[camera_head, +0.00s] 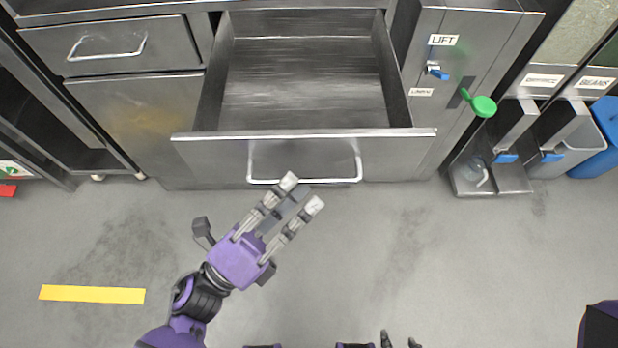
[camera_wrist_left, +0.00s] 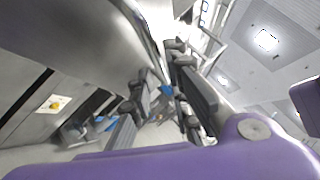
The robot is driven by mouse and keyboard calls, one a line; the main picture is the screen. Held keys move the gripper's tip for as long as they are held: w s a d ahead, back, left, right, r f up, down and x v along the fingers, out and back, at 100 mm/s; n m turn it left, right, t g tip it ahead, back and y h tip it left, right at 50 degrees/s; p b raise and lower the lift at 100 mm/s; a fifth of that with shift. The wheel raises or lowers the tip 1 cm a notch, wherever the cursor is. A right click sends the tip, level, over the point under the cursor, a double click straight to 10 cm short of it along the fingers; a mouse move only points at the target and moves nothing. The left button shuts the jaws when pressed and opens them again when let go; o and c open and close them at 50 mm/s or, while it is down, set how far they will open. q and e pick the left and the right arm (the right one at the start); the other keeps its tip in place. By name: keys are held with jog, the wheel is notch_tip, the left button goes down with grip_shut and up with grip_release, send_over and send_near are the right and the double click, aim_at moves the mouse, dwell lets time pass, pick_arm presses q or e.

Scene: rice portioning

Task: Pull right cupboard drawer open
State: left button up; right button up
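The wide steel drawer (camera_head: 305,155) stands pulled out from the counter in the head view, its inside empty. Its bar handle (camera_head: 330,181) runs along the lower front. My left gripper (camera_head: 301,193) is just in front of the handle, fingers apart. Its upper fingertip overlaps the handle bar in the picture; I cannot tell whether they touch. In the left wrist view its dark fingers (camera_wrist_left: 165,100) also stand apart, with nothing clearly held. Two small dark tips at the bottom edge of the head view may belong to my right gripper; its state is unclear.
A smaller shut drawer (camera_head: 105,48) with its own handle is at the upper left. A steel cabinet with a LIFT label (camera_head: 443,40) and a green lever (camera_head: 484,106) stands at the right. Dispensers and a blue bin (camera_head: 604,130) are farther right.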

pick_arm(q)
jog(key=v, duration=0.8)
pick_arm(e)
jog(key=shift+w, duration=0.1)
